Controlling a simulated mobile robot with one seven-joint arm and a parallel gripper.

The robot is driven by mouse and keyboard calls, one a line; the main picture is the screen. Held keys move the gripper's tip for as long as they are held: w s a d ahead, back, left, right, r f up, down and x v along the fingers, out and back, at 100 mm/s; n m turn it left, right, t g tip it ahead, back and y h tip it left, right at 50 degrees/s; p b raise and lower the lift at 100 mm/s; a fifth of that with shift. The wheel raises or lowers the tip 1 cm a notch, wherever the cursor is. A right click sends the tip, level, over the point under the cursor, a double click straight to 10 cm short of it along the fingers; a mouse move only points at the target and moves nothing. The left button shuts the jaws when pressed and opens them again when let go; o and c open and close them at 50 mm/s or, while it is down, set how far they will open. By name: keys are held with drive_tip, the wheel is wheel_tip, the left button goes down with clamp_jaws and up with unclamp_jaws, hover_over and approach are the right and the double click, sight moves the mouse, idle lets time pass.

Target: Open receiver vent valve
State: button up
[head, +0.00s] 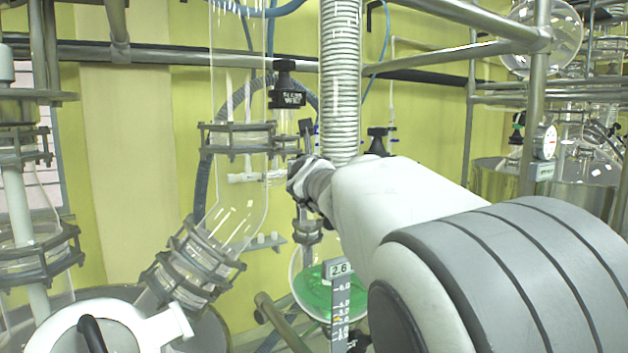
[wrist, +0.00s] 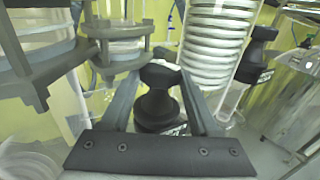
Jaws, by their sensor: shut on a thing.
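In the wrist view a black valve knob (wrist: 158,105), narrow at the waist with a small label low on its side, stands between the fingers of my gripper (wrist: 160,76). The fingers are shut on its upper part. In the head view my gripper (head: 306,140) is left of the coiled glass condenser, and I cannot make out the held knob there. Below the gripper is a round glass receiver (head: 311,285) with green liquid, partly hidden by a scale plate and my arm.
Another labelled black knob (head: 287,85) stands above the gripper, and one more (head: 378,140) right of the condenser (head: 341,80). Clamped flanges (head: 236,140) are close on the left. Metal rails (head: 440,48) cross the upper right.

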drive_tip(key=shift+d+f+n+y+b, duration=0.1)
drive_tip(key=shift+d+n+y+b, duration=0.15)
drive_tip(key=shift+y+b, duration=0.45)
drive_tip(key=shift+d+f+n+y+b, duration=0.1)
drive_tip(key=shift+n+y+b, duration=0.25)
drive_tip(key=shift+b, duration=0.6)
drive_tip(key=n+g+y+b, duration=0.1)
drive_tip(key=y+b, duration=0.1)
drive_tip(key=b, duration=0.1)
drive_tip(key=shift+a+r, duration=0.15)
drive_tip(key=shift+w+d+n+g+y+b, duration=0.1)
drive_tip(key=shift+d+n+g+y+b, duration=0.1)
drive_tip(key=shift+n+y+b, duration=0.35)
drive_tip(key=shift+w+d+n+g+y+b, duration=0.1)
drive_tip(key=shift+n+g+y+b, duration=0.1)
drive_tip(key=shift+n+y+b, duration=0.3)
